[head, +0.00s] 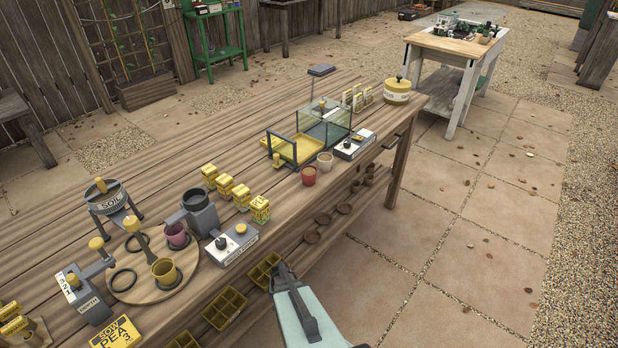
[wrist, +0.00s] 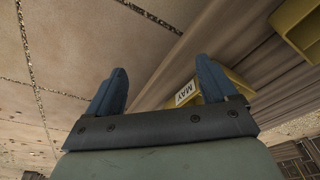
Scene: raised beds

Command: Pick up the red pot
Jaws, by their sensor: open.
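The red pot (head: 309,176) stands upright near the front edge of the wooden bench, in the head view. A beige pot (head: 325,162) stands close beside it, to its right and a little behind. My gripper (head: 284,275) is by the bench's front edge, nearer the camera than the red pot and well apart from it. In the wrist view my gripper (wrist: 160,85) is open, with nothing between its two dark fingers. The red pot does not show in the wrist view.
A glass-sided box with a yellow tray (head: 297,154) stands behind the red pot. A white-topped device (head: 355,145) is to its right. Yellow packets (head: 241,197) stand to its left. A round board (head: 145,283) holds a mauve pot (head: 177,236) and a yellow pot (head: 164,271).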

